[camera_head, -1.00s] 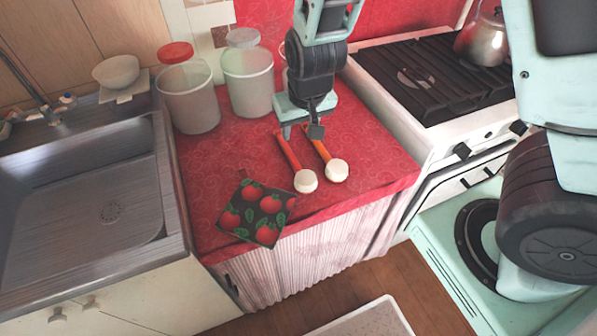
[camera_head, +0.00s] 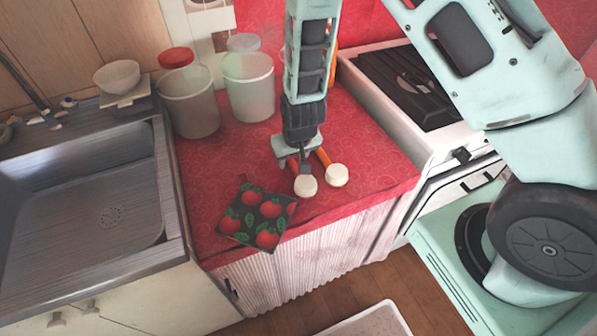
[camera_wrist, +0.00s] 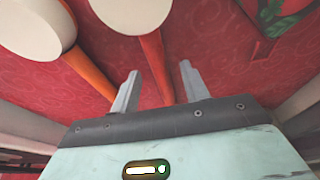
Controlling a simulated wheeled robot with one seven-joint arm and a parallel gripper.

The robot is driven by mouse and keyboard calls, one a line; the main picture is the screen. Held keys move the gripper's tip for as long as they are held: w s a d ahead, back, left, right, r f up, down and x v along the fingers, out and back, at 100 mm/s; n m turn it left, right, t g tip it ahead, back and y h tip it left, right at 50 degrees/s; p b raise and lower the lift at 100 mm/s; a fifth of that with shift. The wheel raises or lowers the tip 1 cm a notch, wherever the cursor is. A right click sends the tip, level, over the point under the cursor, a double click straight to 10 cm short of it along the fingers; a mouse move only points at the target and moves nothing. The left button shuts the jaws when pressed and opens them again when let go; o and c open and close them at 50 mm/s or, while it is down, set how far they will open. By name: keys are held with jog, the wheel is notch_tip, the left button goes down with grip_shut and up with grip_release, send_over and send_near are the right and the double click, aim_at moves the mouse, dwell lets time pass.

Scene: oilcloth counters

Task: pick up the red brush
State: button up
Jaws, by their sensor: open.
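The red brush lies on the red counter, its round pale head (camera_head: 306,186) toward the front edge. In the head view my gripper hides most of its handle. The wrist view shows its red handle (camera_wrist: 152,50) running between my fingertips, with its pale head (camera_wrist: 130,12) beyond. My gripper (camera_head: 295,164) is open and low over that handle, pointing down; it also shows in the wrist view (camera_wrist: 158,70). I cannot tell how far the fingertips are above the counter. An orange brush (camera_head: 337,175) lies close on the right; its orange handle (camera_wrist: 88,72) is left of my fingers in the wrist view.
A fruit-patterned pot holder (camera_head: 257,217) lies at the counter's front edge. Two clear containers (camera_head: 190,105) (camera_head: 248,85) stand at the back left. A sink (camera_head: 100,190) is on the left, a stove (camera_head: 405,85) on the right. The counter's front right is clear.

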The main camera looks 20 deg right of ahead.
aim_at(293, 162)
jog(key=shift+w+f, duration=0.15)
jog(key=shift+f, duration=0.35)
grip_shut()
notch_tip(293, 162, up, 10)
dwell(0.4)
